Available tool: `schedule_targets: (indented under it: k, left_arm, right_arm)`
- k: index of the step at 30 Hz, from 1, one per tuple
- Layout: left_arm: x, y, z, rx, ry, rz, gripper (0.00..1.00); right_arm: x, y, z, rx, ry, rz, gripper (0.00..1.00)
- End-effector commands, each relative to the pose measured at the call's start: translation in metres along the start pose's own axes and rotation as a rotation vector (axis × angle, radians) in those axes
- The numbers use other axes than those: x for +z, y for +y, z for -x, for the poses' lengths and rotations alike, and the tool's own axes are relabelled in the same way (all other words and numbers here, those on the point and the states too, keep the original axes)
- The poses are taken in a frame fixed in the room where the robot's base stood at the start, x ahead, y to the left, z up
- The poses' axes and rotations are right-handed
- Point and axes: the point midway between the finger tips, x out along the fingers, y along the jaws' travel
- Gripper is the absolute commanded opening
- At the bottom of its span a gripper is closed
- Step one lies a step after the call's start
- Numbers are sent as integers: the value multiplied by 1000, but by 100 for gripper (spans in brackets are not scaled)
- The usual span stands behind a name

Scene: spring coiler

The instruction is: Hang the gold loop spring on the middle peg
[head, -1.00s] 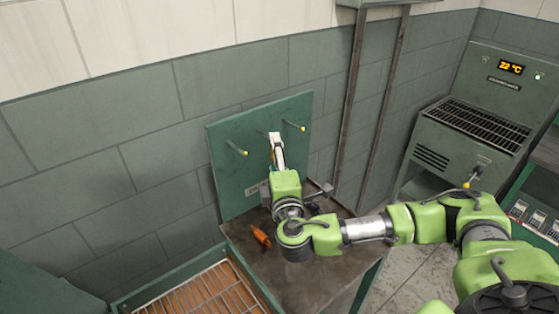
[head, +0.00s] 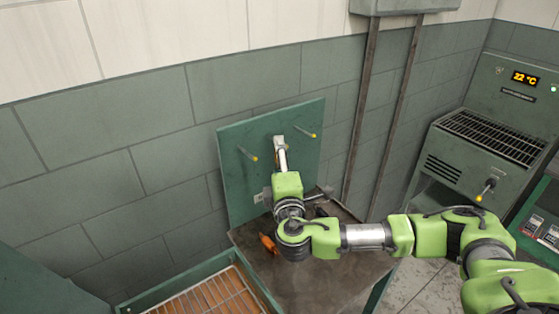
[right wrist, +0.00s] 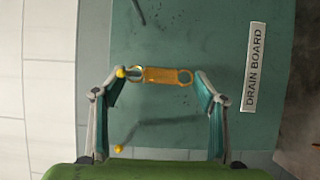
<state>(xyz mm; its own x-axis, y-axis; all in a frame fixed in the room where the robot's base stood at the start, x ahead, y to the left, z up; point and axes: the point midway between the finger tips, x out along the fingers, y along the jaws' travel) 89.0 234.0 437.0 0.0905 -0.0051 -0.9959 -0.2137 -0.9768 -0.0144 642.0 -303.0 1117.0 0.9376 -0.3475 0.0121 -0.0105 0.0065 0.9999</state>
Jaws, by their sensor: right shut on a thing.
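The gold loop spring (right wrist: 168,75), a coil with a loop at each end, is between the fingertips of my right gripper (right wrist: 160,82) in the right wrist view. The gripper is shut on it, a finger at each end. The middle peg's yellow tip (right wrist: 121,73) lies right at the spring's left loop; I cannot tell whether the peg passes through the loop. In the head view my right gripper (head: 280,145) is in front of the board's middle and hides the middle peg and the spring. My left gripper is not in view.
The green board (head: 238,185) also bears a left peg (head: 249,154) and a right peg (head: 306,133), both bare. An orange-handled tool (head: 268,243) lies on the dark table (head: 325,275) below. A wire-racked tray (head: 215,300) stands in front.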

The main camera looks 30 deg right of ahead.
Motion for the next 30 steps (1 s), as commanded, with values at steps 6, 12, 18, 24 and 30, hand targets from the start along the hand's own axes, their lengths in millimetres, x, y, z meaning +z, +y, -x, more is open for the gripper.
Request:
schedule_targets:
  k: [6,12,18,24,30]
  left_arm:
    - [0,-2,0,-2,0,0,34]
    - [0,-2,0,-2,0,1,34]
    - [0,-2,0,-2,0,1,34]
    - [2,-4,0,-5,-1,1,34]
    - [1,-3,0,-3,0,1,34]
  right_arm:
    - [0,0,0,1,0,0,44]
    - [0,0,0,1,0,0,85]
    - [0,0,0,1,0,0,85]
    - [-1,-1,9,-1,2,0,85]
    - [-1,-3,46,-5,4,-1,85]
